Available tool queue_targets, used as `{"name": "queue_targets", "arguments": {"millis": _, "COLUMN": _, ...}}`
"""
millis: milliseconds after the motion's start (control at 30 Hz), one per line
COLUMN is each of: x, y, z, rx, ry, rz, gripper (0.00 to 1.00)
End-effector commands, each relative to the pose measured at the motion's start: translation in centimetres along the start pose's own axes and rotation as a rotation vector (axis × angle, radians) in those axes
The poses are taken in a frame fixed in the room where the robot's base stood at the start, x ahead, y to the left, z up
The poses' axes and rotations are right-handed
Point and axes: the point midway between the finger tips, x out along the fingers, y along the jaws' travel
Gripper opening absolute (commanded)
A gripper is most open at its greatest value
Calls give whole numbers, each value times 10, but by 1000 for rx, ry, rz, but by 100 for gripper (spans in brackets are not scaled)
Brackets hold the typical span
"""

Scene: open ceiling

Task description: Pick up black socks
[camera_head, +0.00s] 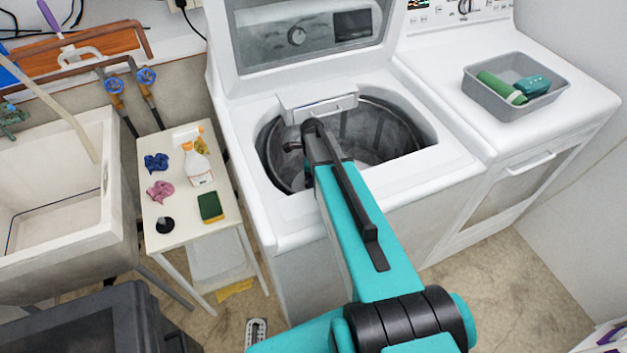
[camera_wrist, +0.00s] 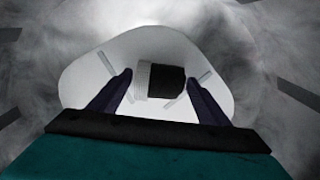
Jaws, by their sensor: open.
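In the wrist view, a rolled black bundle (camera_wrist: 166,81) with a pale ribbed band at its left end looks like the black socks. It lies on a pale, rounded surface at the bottom of the washer drum. My gripper (camera_wrist: 158,77) is open, with one dark finger to the left of the bundle and one to the right. The bundle shows between the fingers; I cannot tell how far beyond the tips it is. In the head view my arm reaches into the open top-load washer (camera_head: 452,160), and the gripper and socks are hidden there.
The drum wall surrounds my gripper, and the raised lid (camera_head: 262,62) stands behind. A grey bin (camera_head: 487,100) sits on the dryer at right. A small white table (camera_head: 188,245) at left holds a spray bottle (camera_head: 198,165), a sponge (camera_head: 210,207) and crumpled cloths beside a sink (camera_head: 112,215).

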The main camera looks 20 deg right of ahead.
Motion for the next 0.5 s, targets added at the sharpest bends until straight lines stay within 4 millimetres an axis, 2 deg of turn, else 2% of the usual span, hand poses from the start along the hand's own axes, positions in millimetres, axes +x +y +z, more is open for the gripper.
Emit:
{"name": "queue_targets", "arguments": {"millis": 233, "x": 0, "y": 0, "z": 0, "rx": -1, "ry": 0, "rz": 0, "gripper": 70}}
{"name": "queue_targets", "arguments": {"millis": 267, "x": 0, "y": 0, "z": 0, "rx": -1, "ry": 0, "rz": 0, "gripper": 67}}
{"name": "queue_targets", "arguments": {"millis": 500, "x": 0, "y": 0, "z": 1, "rx": -1, "ry": 0, "rz": 0, "gripper": 26}}
